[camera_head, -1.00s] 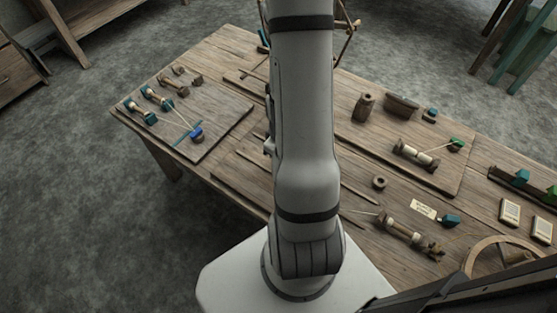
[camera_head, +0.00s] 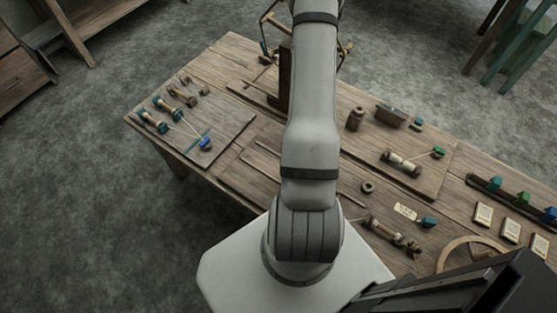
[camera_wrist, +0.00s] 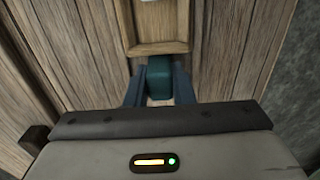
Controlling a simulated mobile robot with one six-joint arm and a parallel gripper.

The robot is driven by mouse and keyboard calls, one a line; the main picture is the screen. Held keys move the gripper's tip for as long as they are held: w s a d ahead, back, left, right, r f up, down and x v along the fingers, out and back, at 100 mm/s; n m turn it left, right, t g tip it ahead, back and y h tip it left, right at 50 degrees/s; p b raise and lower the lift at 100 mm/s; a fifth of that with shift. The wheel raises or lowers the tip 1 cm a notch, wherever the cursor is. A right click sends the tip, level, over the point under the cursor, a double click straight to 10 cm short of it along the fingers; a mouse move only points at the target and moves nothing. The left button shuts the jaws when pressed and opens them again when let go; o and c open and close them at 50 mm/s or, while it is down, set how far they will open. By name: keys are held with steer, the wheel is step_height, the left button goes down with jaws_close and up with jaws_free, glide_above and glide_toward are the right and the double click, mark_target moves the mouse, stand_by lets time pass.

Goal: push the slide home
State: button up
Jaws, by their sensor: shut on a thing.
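In the wrist view my gripper (camera_wrist: 159,92) is shut on a small teal block (camera_wrist: 159,70), with one dark blue finger on each side of it. The block sits at the near end of a wooden channel (camera_wrist: 157,47) with raised edges, which runs away toward the top of the picture. The teal block looks like the grip of the slide, but the slide's body cannot be clearly told apart from the channel. How far in it sits cannot be told. In the head view my arm covers this spot, and my gripper is hidden there.
Wooden boards flank the channel in the wrist view. In the head view a wooden table (camera_head: 232,168) carries bobbins at left, a spool (camera_head: 400,162), a wooden ring (camera_head: 367,187) and a paper tag (camera_head: 405,211). A dark upright post (camera_head: 285,75) stands beside my arm.

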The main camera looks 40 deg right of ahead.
steer(key=s+d, duration=0.1)
steer(key=s, duration=0.1)
steer(key=s+d+p, duration=0.1)
steer(key=s, duration=0.2)
steer(key=s+d+p, duration=0.1)
steer(key=s, duration=0.1)
steer(key=shift+s, duration=0.3)
steer(key=o, duration=0.9)
steer(key=shift+a, duration=0.1)
step_height(320, 180, up, 7)
steer(key=p, duration=0.7)
steer(key=shift+s, duration=0.1)
